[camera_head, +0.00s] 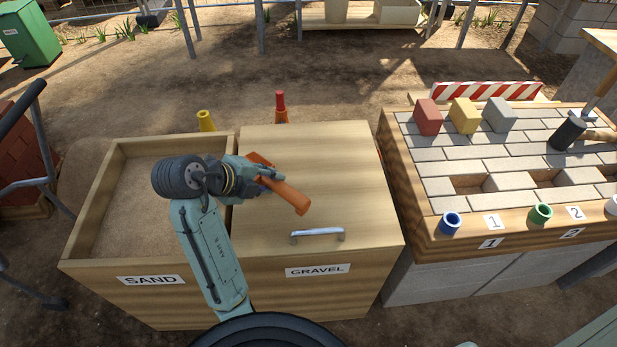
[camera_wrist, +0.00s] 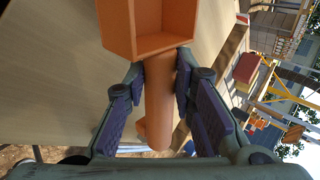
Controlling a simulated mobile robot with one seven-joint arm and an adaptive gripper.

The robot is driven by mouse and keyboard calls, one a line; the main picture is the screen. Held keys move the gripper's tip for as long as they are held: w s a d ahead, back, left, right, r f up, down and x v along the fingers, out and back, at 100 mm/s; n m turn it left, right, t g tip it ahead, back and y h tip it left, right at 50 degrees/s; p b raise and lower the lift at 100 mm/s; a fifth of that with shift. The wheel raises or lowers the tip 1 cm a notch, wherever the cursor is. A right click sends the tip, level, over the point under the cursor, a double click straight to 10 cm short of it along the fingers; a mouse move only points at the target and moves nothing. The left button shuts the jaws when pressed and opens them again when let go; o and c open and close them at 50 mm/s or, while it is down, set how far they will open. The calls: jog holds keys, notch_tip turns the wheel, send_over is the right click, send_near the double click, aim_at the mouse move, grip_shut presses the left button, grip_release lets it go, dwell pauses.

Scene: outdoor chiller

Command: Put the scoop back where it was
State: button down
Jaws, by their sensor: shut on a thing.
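The orange scoop (camera_head: 289,196) is held by its handle in my gripper (camera_head: 271,177), over the closed wooden lid (camera_head: 330,180) of the GRAVEL box. In the wrist view, both fingers of my gripper (camera_wrist: 160,88) close around the scoop's handle (camera_wrist: 158,105). The scoop's square, hollow head (camera_wrist: 120,25) points to the top of that view and looks empty. I cannot tell how far the scoop is above the lid. The open SAND box (camera_head: 88,225) stands to the left, with sand (camera_head: 135,205) inside.
The lid has a metal handle (camera_head: 318,234) near its front edge. A yellow object (camera_head: 206,121) and a red one (camera_head: 281,106) stand behind the boxes. At right, a paved table (camera_head: 470,153) carries coloured blocks (camera_head: 463,114), a dark mallet (camera_head: 567,134) and coloured cups (camera_head: 450,223).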

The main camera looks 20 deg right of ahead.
jog(key=d+p, duration=0.1)
jog(key=d, duration=0.2)
jog(key=w+d+p, duration=0.1)
jog(key=d, duration=0.3)
jog(key=w+d+f+p, duration=0.1)
jog(key=d, duration=0.2)
jog(key=shift+w+d, duration=0.25)
jog(key=shift+d, duration=0.25)
jog(key=shift+f+p, duration=0.8)
jog(key=shift+f, duration=1)
jog(key=c, duration=1.3)
grip_release()
jog(key=shift+c, duration=0.2)
jog(key=shift+r, duration=0.1)
jog(key=b+v, duration=0.1)
jog(key=v, duration=1.1)
jog(key=shift+b, duration=0.35)
